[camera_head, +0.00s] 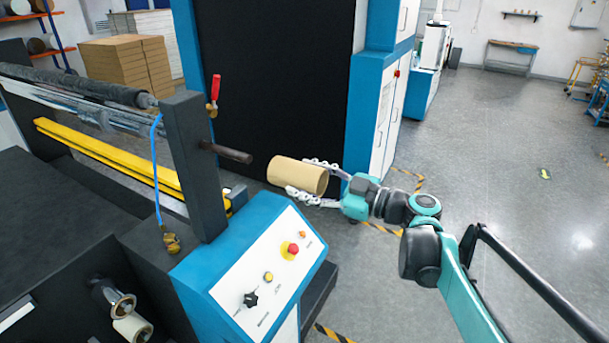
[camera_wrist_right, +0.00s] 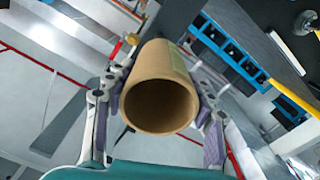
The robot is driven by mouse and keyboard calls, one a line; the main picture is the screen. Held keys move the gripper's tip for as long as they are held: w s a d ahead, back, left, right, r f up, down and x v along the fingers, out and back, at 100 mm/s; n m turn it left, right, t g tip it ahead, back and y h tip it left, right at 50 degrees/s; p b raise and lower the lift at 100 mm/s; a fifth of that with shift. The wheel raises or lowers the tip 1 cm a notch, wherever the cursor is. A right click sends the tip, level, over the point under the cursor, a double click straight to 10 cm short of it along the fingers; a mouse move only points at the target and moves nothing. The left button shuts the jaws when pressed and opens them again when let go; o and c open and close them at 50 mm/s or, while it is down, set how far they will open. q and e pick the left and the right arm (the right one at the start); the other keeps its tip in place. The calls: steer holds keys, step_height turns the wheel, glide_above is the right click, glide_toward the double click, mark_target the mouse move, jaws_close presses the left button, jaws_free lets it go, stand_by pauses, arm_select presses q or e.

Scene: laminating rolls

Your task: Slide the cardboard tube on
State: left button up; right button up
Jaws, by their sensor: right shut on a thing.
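The cardboard tube (camera_head: 297,175) is a short, hollow brown cylinder. My right gripper (camera_head: 318,180) is shut on it, with one finger on each side. In the right wrist view the tube (camera_wrist_right: 163,88) shows its open near end between the two fingers (camera_wrist_right: 160,108). A dark horizontal shaft (camera_head: 227,152) sticks out to the right from the machine's upright post. In the head view, the tube's left end is to the right of the shaft's tip and a little lower, with a gap between them. My left gripper is not in view.
The machine's blue control panel (camera_head: 268,268) with a red button stands below the tube. A red-handled lever (camera_head: 214,92) is above the shaft. A large dark cabinet (camera_head: 275,70) with blue and white sides stands behind.

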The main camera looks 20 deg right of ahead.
mark_target(227, 154)
steer(key=shift+w+a, duration=0.2)
steer(key=shift+w, duration=0.2)
steer(key=shift+x, duration=0.9)
steer(key=shift+b+x, duration=0.85)
steer(key=shift+x, duration=9.3)
steer(key=shift+a, duration=0.15)
steer(key=o, duration=1.3)
steer(key=shift+c, duration=0.2)
